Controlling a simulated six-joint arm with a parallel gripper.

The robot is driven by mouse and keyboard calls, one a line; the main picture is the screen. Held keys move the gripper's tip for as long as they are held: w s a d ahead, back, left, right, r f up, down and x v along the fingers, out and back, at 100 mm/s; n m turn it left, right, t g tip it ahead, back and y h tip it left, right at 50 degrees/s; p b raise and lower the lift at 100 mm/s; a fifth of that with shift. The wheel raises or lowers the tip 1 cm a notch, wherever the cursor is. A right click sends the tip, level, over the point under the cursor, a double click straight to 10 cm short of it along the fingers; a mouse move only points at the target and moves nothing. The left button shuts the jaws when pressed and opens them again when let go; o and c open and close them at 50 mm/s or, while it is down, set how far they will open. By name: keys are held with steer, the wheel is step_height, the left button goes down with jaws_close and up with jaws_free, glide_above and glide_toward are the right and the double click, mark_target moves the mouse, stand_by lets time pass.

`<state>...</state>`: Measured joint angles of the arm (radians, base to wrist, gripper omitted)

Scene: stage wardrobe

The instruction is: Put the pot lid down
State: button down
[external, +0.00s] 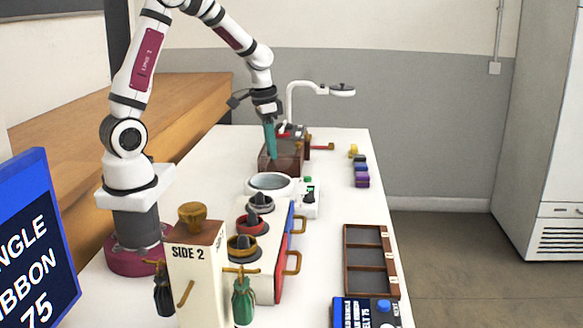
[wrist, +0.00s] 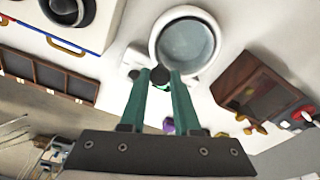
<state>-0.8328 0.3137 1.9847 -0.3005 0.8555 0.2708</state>
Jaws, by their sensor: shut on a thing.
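My gripper (external: 272,157) has teal fingers that point down in front of the brown box in the external view. In the wrist view the fingertips (wrist: 160,74) are close together around a small dark rounded piece (wrist: 160,72). It may be the knob of the pot lid, but I cannot make out a lid's disc. The fingers hide part of it. A round white-rimmed dish with a grey glassy inside (external: 270,182) sits on the table, nearer the external camera than my gripper. It also shows in the wrist view (wrist: 186,44), beyond the fingertips.
The brown box (external: 281,163) stands close to my gripper. A small white device (external: 310,203) is beside the dish. Coloured blocks (external: 361,175) and a brown compartment tray (external: 371,262) lie to the right. A cream unit with round fittings (external: 262,270) is in front. White table shows between them.

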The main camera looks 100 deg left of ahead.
steer(key=w+d+r, duration=0.3)
steer(key=d+r, duration=0.1)
steer(key=d, duration=0.2)
steer(key=w+d+f+n, duration=0.1)
steer(key=w+f+n, duration=0.15)
steer(key=w, duration=0.65)
steer(key=w+d+f+n, duration=0.1)
steer(key=w+f+n, duration=0.15)
steer(key=w, duration=0.75)
steer(key=a+f, duration=0.2)
steer(key=a, duration=0.1)
steer(key=a+f, duration=0.2)
steer(key=a, duration=0.2)
steer(key=a+f, duration=0.3)
steer(key=a, duration=0.1)
steer(key=shift+w+a+f, duration=0.1)
steer(key=shift+a, duration=0.15)
steer(key=shift+a+f, duration=0.2)
steer(key=shift+f, duration=2)
steer(key=c, duration=0.6)
jaws_free()
steer(key=shift+c, duration=0.2)
